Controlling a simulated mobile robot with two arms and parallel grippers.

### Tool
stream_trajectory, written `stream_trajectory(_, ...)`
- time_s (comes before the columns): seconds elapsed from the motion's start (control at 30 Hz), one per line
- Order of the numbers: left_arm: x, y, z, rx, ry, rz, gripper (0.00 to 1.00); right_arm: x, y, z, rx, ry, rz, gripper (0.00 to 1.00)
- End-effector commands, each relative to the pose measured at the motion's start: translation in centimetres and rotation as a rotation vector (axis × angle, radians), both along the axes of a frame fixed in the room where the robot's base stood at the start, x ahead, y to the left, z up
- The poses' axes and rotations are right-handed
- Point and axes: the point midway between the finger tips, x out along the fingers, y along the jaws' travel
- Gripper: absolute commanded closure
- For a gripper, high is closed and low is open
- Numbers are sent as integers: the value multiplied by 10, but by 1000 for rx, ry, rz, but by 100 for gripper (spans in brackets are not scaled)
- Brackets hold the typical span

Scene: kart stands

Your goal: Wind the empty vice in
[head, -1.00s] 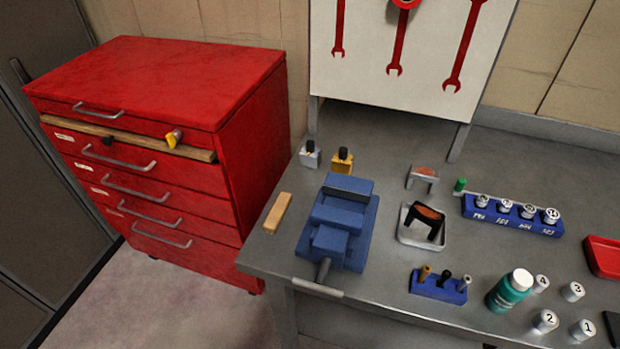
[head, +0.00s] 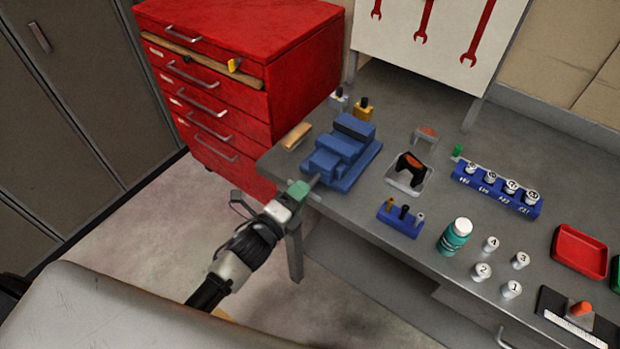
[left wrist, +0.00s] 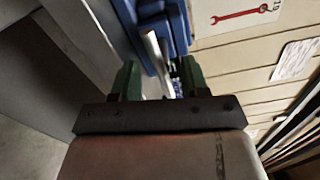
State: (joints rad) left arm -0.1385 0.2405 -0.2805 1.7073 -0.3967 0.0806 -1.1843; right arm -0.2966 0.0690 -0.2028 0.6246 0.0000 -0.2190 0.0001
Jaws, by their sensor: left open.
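The blue vice (head: 340,160) stands at the near left part of the grey workbench, with nothing seen between its jaws. Its screw and pale handle bar (head: 315,198) stick out past the bench's front edge. My left gripper (head: 298,192), with green fingers, is at the handle, in front of the bench edge. In the left wrist view my left gripper (left wrist: 160,78) is open, and the pale handle bar (left wrist: 155,55) runs into the space between its fingers. The blue vice (left wrist: 174,22) shows beyond. Whether a finger touches the bar I cannot tell. My right gripper is not in view.
A wooden block (head: 297,136) lies left of the vice. Behind it are small silver and yellow items (head: 363,108). A tray with a dark stand (head: 408,180) and a blue holder (head: 400,218) are to the right. A red drawer cabinet (head: 245,70) stands left of the bench.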

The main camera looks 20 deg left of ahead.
Motion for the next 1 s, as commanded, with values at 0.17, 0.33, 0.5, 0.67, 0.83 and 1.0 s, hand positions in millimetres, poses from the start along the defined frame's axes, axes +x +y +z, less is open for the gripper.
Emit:
stream_trajectory(0.17,28,-10,1,-2,1,0,55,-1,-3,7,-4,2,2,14)
stream_trajectory(0.33,41,-15,0,-1,3,0,55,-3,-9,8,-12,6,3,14)
stream_trajectory(0.5,43,-16,-1,-1,3,0,55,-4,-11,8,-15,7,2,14)
stream_trajectory(0.67,43,-16,-1,-1,3,0,56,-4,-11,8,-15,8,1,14)
stream_trajectory(0.83,43,-16,-1,-2,3,0,82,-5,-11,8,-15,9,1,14)
stream_trajectory(1.0,43,-16,-1,-1,3,0,100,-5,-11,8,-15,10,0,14)
